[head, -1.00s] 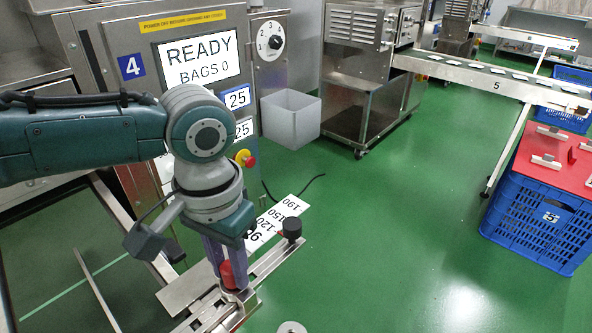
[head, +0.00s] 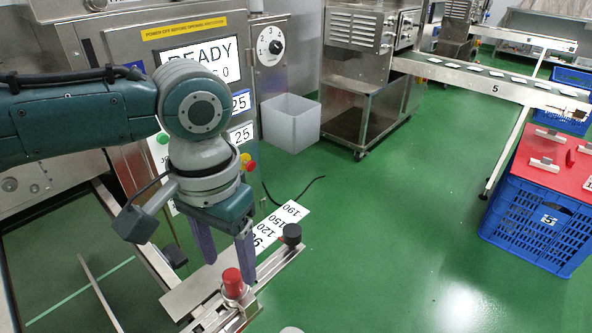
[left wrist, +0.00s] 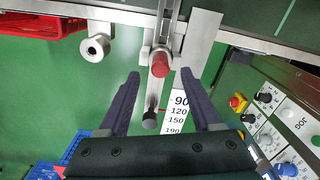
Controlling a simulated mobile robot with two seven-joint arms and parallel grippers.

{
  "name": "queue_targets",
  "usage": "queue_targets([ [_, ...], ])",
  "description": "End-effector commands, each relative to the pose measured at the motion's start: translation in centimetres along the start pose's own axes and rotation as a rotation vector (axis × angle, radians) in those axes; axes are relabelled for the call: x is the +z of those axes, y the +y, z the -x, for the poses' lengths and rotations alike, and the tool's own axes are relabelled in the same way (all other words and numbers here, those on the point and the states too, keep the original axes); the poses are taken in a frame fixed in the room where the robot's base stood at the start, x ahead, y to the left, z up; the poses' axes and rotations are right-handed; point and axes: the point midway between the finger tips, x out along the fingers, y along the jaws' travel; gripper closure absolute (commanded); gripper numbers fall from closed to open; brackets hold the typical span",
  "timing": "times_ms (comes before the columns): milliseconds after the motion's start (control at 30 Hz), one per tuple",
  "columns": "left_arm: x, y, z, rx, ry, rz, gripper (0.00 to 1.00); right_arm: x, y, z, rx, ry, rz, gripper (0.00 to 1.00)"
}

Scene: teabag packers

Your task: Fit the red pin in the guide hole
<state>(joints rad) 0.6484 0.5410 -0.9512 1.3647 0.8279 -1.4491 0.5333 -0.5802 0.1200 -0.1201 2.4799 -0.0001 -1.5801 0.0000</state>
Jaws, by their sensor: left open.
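The red pin (head: 232,282) stands upright in a round metal collar on the guide rail (head: 275,262), its red knob clear of the fingers. In the left wrist view the red pin (left wrist: 160,66) shows beyond and between the fingertips. My left gripper (head: 226,268) is open and empty, its purple fingers pointing down just behind and above the pin. The left gripper also shows in the left wrist view (left wrist: 160,85), with both fingers spread wide. The guide hole itself is hidden under the pin and collar. My right gripper is not in view.
A black knob (head: 291,233) stands at the rail's end, beside a scale plate (head: 283,222) marked 90 to 190. The packer's panel (head: 150,60) is close behind my arm. A blue crate (head: 535,225) with a red lid stands at right. Green floor between is clear.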

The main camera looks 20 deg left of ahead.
Motion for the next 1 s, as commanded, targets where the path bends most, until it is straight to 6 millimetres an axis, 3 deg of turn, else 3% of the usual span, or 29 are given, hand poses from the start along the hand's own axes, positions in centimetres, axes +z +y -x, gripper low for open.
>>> queue_targets([
  [33,-0.1,0.0,1.6,0.001,0.004,0.000,0.35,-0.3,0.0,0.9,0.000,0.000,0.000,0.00],
  [100,-0.1,0.0,3.0,0.001,0.003,0.000,0.35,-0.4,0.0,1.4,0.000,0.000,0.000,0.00],
  [300,0.0,0.0,5.4,0.000,0.001,0.000,0.35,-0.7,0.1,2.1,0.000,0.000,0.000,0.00],
  [867,0.0,0.1,5.8,0.001,0.000,-0.001,0.35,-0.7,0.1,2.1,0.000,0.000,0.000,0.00],
  [1000,1.1,1.9,6.8,0.031,0.011,-0.057,0.35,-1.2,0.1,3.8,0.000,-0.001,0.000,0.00],
])
